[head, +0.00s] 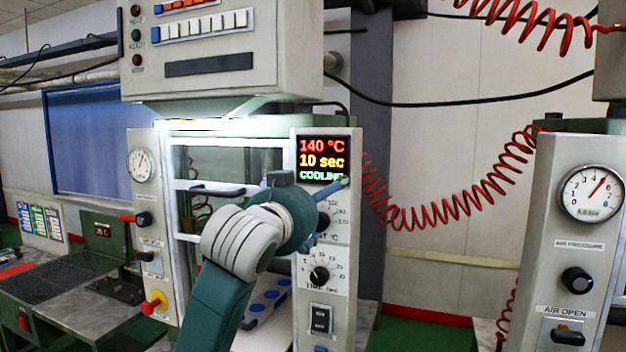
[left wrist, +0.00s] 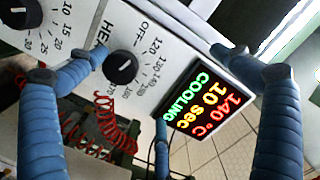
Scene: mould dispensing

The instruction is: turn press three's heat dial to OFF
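Press three's heat dial is a round black knob on a white panel, seen sharply in the left wrist view (left wrist: 121,67). Its printed scale shows OFF and numbers from about 120 up. Its pale pointer mark appears turned toward the low numbers, not at OFF; the exact value is unclear. In the head view the heat dial (head: 323,222) is partly hidden by my left gripper (head: 332,205). The gripper's blue fingers are spread open in the left wrist view (left wrist: 162,60), with the left fingertip near the knob and nothing held. Contact cannot be told. My right gripper is out of view.
A lit display (head: 322,160) above the dial reads 140 °C, 10 sec, COOLING. A timer dial (head: 319,274) and a rocker switch (head: 320,319) sit below. Red coiled hose (head: 450,205) hangs at right. An air-pressure panel (head: 575,230) stands further right.

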